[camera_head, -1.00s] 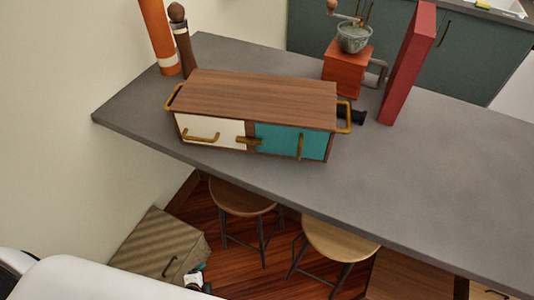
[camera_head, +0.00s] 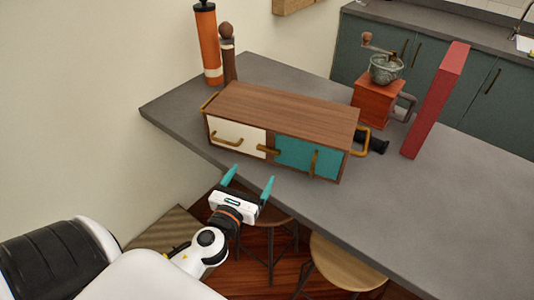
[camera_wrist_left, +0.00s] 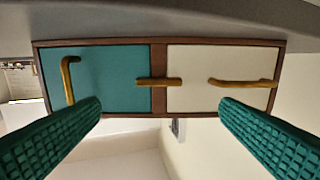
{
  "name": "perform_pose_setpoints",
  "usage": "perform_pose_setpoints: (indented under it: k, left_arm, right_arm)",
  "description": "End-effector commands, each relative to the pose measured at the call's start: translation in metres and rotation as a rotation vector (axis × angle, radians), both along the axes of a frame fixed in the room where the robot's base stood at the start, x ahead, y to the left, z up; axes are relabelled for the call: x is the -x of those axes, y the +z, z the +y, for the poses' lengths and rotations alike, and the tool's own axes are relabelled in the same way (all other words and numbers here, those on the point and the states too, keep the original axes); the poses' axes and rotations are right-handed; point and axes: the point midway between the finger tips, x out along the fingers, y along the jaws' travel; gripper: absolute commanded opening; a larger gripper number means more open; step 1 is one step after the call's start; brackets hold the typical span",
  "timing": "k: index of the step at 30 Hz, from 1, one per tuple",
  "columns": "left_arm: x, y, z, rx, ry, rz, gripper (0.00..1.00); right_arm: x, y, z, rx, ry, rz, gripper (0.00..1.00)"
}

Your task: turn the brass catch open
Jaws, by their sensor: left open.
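The brass catch (camera_head: 268,149) lies across the wooden divider between the cream door (camera_head: 238,136) and the teal door (camera_head: 300,157) of a wooden box (camera_head: 290,110) on the grey counter. In the left wrist view the catch (camera_wrist_left: 158,82) is a straight bar overlapping both doors, and the picture is upside down. Both doors look shut. My left gripper (camera_head: 250,181) is open and empty, in front of and below the box front, apart from the catch. Its teal fingers (camera_wrist_left: 152,132) frame the catch from either side in the wrist view. My right gripper is not in view.
The cream door has a brass handle (camera_head: 228,141) and the teal door an upright one (camera_head: 315,163). Behind stand a grinder (camera_head: 378,95), a red book (camera_head: 436,100) and an orange cylinder (camera_head: 208,45). A stool (camera_head: 345,262) sits below.

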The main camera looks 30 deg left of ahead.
Motion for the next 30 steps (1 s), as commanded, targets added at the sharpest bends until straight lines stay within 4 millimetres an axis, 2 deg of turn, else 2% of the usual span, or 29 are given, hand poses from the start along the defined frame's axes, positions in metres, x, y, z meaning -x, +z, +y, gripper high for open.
perform_pose_setpoints:
  k: [1,6,13,18,26,30]
  left_arm:
    - [-0.011,0.005,0.002,-0.001,0.000,-0.003,0.85]
    - [-0.045,0.004,0.009,0.001,0.000,-0.001,0.85]
    - [-0.080,0.001,0.015,0.004,0.000,0.000,0.85]
    - [-0.090,0.000,0.017,0.005,-0.001,0.001,0.85]
    - [-0.091,-0.001,0.017,0.005,-0.001,0.001,0.85]
    - [-0.091,-0.001,0.017,0.005,-0.001,0.001,0.66]
  right_arm:
    - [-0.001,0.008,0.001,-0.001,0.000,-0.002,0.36]
    - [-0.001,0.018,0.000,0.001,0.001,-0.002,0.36]
    - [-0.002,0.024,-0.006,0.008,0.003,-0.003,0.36]
    - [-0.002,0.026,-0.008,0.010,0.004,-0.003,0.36]
    - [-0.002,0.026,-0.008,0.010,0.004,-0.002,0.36]
    - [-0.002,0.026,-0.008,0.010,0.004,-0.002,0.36]
